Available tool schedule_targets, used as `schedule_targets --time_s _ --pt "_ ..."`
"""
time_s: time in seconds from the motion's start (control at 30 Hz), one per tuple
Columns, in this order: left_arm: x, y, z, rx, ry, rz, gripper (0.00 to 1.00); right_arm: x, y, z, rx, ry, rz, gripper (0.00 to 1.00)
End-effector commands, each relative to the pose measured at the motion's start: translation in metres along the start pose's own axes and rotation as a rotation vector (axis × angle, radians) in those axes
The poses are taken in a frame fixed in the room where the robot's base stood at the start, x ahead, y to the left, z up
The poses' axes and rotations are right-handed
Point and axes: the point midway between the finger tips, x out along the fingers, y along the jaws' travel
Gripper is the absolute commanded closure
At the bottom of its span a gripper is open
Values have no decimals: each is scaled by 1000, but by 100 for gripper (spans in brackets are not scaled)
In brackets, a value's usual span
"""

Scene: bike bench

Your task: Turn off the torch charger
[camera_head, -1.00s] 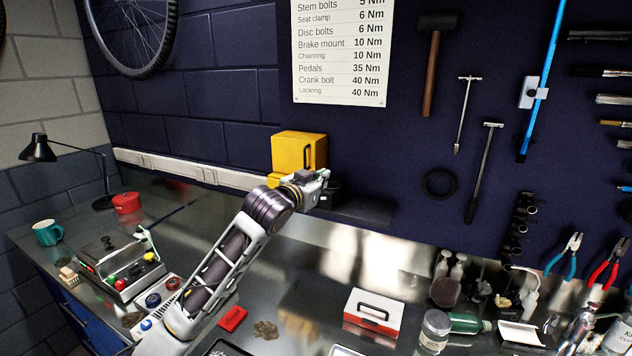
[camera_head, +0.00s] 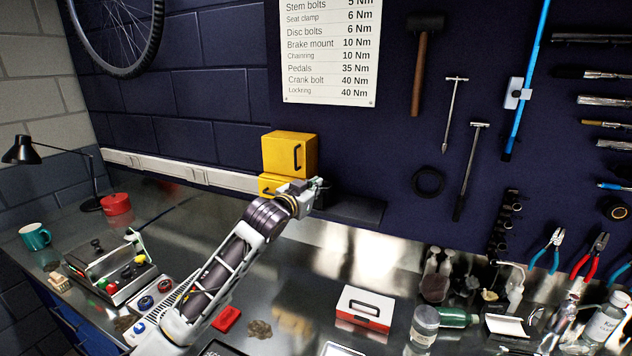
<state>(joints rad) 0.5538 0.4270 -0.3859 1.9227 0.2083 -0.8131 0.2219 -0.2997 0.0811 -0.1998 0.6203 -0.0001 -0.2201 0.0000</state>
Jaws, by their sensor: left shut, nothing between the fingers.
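My left arm reaches in from the lower left, and its left gripper (camera_head: 313,190) is at the back of the bench, in front of a yellow cabinet (camera_head: 288,153) and by a dark shelf. The gripper is shut and holds nothing. A small black object (camera_head: 322,190) shows partly beside the fingertips; I cannot tell whether it is the torch charger or whether they touch. No charger switch can be made out. My right gripper is not in view.
A dark shelf (camera_head: 357,210) lies just right of the gripper. A white socket rail (camera_head: 180,170) runs along the wall at left. A red and white box (camera_head: 365,308), bottles and a control box (camera_head: 112,268) stand on the bench. Tools hang at right.

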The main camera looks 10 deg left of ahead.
Motion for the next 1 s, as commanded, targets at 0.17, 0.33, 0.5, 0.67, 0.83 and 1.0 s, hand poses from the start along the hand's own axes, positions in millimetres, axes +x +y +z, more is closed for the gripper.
schedule_targets --time_s 0.17,0.33,0.5,0.67,0.83,1.0 --pt "-2 0 5 1 1 0 100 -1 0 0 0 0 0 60" --pt "-3 0 7 1 1 0 100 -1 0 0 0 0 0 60" --pt "-3 0 7 1 1 0 100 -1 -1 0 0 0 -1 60" --pt "-2 0 7 1 2 0 100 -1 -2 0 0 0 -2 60" --pt "0 -1 8 1 10 -2 100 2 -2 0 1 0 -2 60" --pt "5 -2 9 3 32 -6 100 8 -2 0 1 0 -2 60"
